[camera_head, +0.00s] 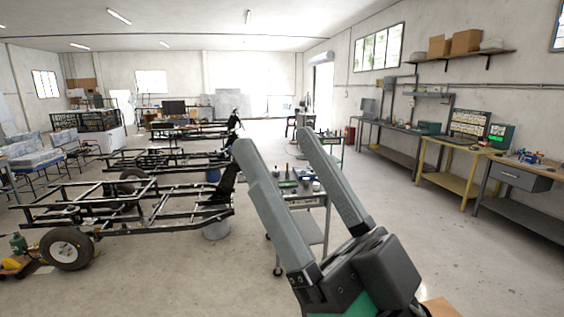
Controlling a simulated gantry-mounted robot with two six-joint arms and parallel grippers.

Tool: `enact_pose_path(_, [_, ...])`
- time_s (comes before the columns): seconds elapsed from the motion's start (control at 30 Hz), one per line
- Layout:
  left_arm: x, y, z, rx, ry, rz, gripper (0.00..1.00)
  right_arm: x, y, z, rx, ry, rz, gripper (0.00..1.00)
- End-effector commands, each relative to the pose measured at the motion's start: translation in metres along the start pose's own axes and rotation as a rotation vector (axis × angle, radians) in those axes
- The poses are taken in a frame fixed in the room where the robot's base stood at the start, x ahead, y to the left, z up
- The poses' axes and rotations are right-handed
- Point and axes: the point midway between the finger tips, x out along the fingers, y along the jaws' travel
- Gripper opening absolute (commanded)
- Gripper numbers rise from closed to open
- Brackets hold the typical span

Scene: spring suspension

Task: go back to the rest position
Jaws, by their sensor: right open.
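My right gripper (270,142) reaches up from the bottom right of the head view. Its two long grey fingers are apart, and nothing shows between them except the background. Its dark wrist body is at the lower right, with a green part below. The gripper stands in front of a tool cart (312,222) and hides part of it. My left gripper is not in this view. No spring can be made out.
Black vehicle frames (120,205) with wheels (67,248) fill the left. Workbenches (450,182) line the right wall. The floor (420,250) between cart and benches is clear.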

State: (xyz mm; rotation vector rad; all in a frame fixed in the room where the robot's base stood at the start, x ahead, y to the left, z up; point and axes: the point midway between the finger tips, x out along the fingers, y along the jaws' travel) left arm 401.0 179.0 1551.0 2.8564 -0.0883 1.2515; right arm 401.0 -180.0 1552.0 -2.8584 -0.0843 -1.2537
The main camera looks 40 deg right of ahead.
Motion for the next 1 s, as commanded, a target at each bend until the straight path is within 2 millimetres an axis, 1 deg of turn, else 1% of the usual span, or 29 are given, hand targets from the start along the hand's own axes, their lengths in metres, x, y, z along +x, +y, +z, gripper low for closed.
enact_pose_path(0.07, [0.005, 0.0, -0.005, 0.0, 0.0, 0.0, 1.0, 0.005, 0.0, -0.005, 0.001, 0.0, 0.0, 0.73])
enact_pose_path(0.13, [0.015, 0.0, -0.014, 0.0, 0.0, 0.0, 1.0, 0.016, 0.0, -0.014, 0.002, 0.0, -0.001, 0.73])
enact_pose_path(0.17, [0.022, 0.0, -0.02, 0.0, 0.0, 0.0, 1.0, 0.022, 0.0, -0.02, 0.002, 0.0, -0.001, 0.73])
enact_pose_path(0.23, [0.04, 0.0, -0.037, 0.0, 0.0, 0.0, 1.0, 0.04, 0.0, -0.037, 0.002, 0.0, -0.001, 0.73])
enact_pose_path(0.27, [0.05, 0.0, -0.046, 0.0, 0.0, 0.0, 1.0, 0.05, 0.0, -0.045, 0.002, 0.0, -0.001, 0.73])
enact_pose_path(0.5, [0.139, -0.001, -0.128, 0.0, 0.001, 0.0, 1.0, 0.139, 0.001, -0.127, 0.003, 0.0, -0.001, 0.73])
enact_pose_path(0.6, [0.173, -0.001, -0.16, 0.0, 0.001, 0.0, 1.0, 0.174, 0.001, -0.159, 0.003, 0.0, -0.001, 0.73])
enact_pose_path(0.7, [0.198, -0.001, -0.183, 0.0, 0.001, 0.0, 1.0, 0.198, 0.001, -0.182, 0.003, 0.0, -0.001, 0.73])
enact_pose_path(0.8, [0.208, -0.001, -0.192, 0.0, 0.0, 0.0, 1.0, 0.208, 0.001, -0.191, 0.003, 0.0, -0.001, 0.73])
enact_pose_path(1.0, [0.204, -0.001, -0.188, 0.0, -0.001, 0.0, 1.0, 0.204, 0.001, -0.187, 0.003, -0.002, -0.001, 0.73])
